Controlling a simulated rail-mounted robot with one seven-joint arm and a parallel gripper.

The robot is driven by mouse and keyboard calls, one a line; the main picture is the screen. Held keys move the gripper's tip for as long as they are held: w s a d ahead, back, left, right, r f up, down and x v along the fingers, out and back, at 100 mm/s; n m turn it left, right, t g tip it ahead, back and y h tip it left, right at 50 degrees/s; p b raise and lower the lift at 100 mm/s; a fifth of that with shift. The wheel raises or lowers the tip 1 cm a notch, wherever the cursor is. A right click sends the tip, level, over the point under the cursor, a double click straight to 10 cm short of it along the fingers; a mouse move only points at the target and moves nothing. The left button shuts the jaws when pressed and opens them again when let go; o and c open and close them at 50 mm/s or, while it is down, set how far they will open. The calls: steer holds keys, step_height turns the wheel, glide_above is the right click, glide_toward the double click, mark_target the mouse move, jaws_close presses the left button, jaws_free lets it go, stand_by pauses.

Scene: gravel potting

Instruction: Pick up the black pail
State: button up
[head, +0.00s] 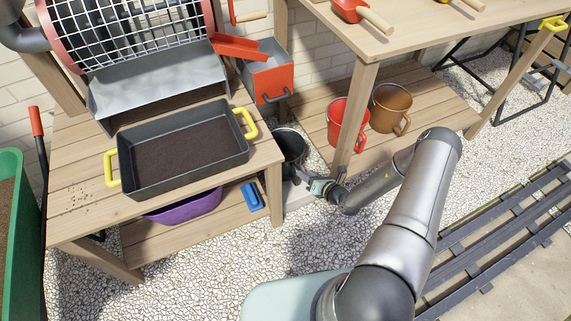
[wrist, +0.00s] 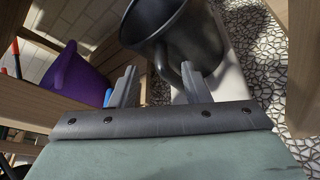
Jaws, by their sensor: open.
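The black pail (head: 291,144) stands low between the two wooden tables, on a pale block or slab. In the wrist view the pail (wrist: 185,45) is just ahead of my gripper (wrist: 160,82), its mouth tilted toward the upper left of the picture. I cannot tell whether a finger touches the handle. In the head view my gripper (head: 312,184) is low, at the pail's front right, and its fingers are hard to make out.
Left table (head: 78,205) carries a black soil tray (head: 212,177); a purple tub (head: 185,206) and blue item (head: 252,196) sit below. A red pail (head: 343,134) and brown pail (head: 389,114) stand on the right lower shelf. A table leg (head: 357,110) is near my arm. Gravel lies in front.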

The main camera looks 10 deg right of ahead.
steer(key=b+x, duration=0.1)
steer(key=x, duration=0.1)
steer(key=b+x, duration=0.1)
steer(key=x, duration=0.2)
steer(key=shift+a+f, duration=0.15)
steer(key=shift+f, duration=0.25)
steer(key=shift+w+a, duration=0.15)
steer(key=shift+w, duration=0.15)
steer(key=shift+r, duration=0.1)
jaws_close()
